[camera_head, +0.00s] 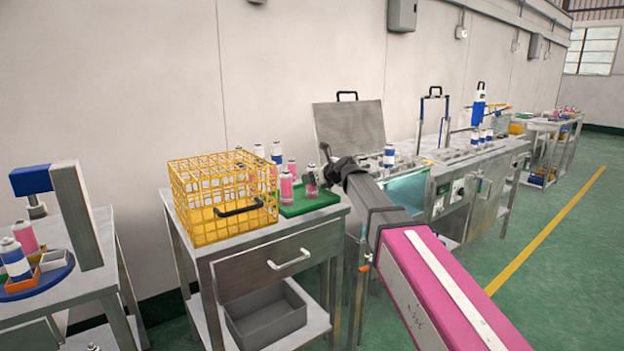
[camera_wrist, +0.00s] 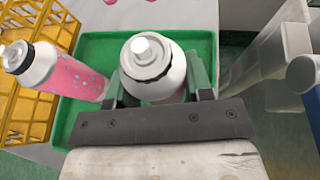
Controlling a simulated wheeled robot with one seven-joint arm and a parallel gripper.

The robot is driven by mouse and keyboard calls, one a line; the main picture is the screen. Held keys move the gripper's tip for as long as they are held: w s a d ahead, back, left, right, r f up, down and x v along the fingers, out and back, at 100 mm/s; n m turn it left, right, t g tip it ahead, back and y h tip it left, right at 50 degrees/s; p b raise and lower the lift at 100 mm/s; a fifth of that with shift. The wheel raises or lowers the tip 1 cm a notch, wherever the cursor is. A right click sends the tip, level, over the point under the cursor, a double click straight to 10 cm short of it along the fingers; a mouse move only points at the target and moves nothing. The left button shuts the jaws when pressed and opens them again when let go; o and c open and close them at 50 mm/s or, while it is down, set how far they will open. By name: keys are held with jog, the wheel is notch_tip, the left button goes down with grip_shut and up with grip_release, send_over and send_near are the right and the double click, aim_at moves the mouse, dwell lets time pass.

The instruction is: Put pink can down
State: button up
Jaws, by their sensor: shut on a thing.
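My gripper (camera_wrist: 158,92) is shut on a can with a white top (camera_wrist: 152,65), seen from above in the wrist view between the green fingers. Its side is mostly hidden there; a little pink shows low down. In the head view the held can (camera_head: 311,182) is at the right part of the green tray (camera_head: 300,207), beside my gripper (camera_head: 322,176). It looks upright. I cannot tell whether its base touches the tray. Another pink can (camera_wrist: 62,75) stands left of it in the wrist view; it also shows in the head view (camera_head: 286,188).
A yellow wire basket (camera_head: 215,205) with a black handle stands left of the tray on the metal table (camera_head: 250,243). More pink and blue-white cans stand behind the tray's front part. A machine with a raised lid (camera_head: 350,127) is to the right.

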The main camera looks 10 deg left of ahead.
jog(key=shift+f, duration=0.1)
jog(key=o, duration=1)
jog(key=shift+s+d+r, duration=0.15)
jog(key=shift+r, duration=0.1)
jog(key=v, duration=1.1)
jog(key=shift+s+d+r, duration=0.1)
jog(key=shift+d, duration=0.15)
